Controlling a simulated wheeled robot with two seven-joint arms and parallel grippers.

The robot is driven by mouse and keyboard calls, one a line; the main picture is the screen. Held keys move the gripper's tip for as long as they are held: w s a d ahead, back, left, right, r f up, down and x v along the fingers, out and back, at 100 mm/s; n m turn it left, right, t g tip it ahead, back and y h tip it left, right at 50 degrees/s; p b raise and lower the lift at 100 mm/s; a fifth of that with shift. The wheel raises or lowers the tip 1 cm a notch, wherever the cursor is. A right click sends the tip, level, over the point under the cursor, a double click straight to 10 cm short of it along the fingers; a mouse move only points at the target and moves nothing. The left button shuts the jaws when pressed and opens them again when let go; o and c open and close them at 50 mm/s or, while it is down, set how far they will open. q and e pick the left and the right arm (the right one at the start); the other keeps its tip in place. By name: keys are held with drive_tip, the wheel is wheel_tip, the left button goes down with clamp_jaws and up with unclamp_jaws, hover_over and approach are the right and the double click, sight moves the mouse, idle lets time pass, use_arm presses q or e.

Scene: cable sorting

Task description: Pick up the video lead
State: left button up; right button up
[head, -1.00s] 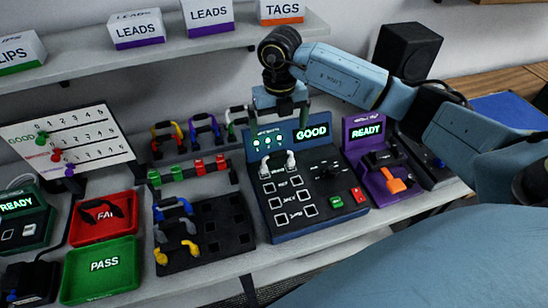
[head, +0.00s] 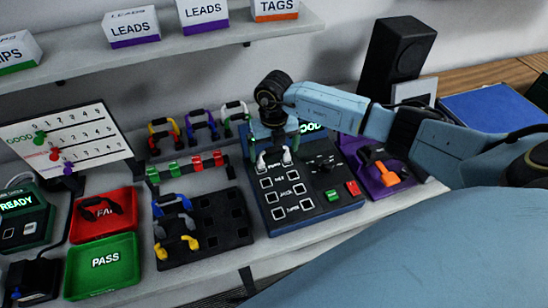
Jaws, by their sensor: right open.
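A lead with white plugs and a dark curved cable (head: 287,157) stands on the top row of the blue tester (head: 330,199). No readable label shows which lead is the video lead. My right gripper (head: 277,145) is open, pointing down just above and behind the white plugs; I cannot tell whether it touches them. The gripper and arm hide part of the tester's lit screen, which read GOOD earlier. My left gripper is not in view.
A dark tray (head: 222,241) holds blue, grey and yellow leads at its left. Coloured leads stand in a rack (head: 167,152) behind. Red FAIL (head: 88,227) and green PASS (head: 101,285) trays lie left. A purple station (head: 402,187) stands right. A shelf is above.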

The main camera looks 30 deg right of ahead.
drive_tip(key=c, duration=1.1)
wheel_tip(320, 180, up, 10)
drive_tip(key=shift+f+b, duration=0.1)
drive_tip(key=shift+b, duration=0.35)
drive_tip(key=shift+r+p, duration=1)
drive_tip(key=shift+r, duration=0.65)
